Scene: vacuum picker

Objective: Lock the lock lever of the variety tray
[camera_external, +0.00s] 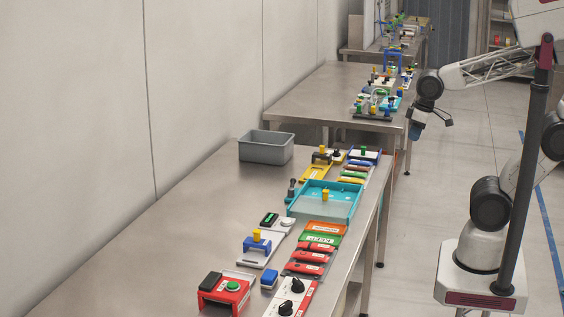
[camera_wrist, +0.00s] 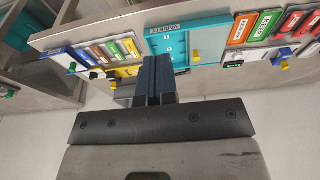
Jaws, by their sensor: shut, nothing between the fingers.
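The variety tray (camera_external: 349,204) is a turquoise tray with a clear-looking lid area and a yellow knob (camera_external: 325,195), on the near steel table. In the wrist view the tray (camera_wrist: 206,33) carries a "VARIETY" label, and the yellow knob (camera_wrist: 196,56) shows near its lower edge. A small dark upright piece (camera_external: 291,190) at the tray's left side may be the lock lever; I cannot tell its position. My gripper (camera_external: 416,131) is shut and empty, in the air right of the tables, away from the tray. Its dark fingers (camera_wrist: 156,62) cover part of the tray's lower left in the wrist view.
A grey bin (camera_external: 266,148) stands behind the tray by the wall. Yellow holders (camera_external: 316,173) and several coloured packs (camera_external: 310,256) flank the tray closely. The table's left part is clear.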

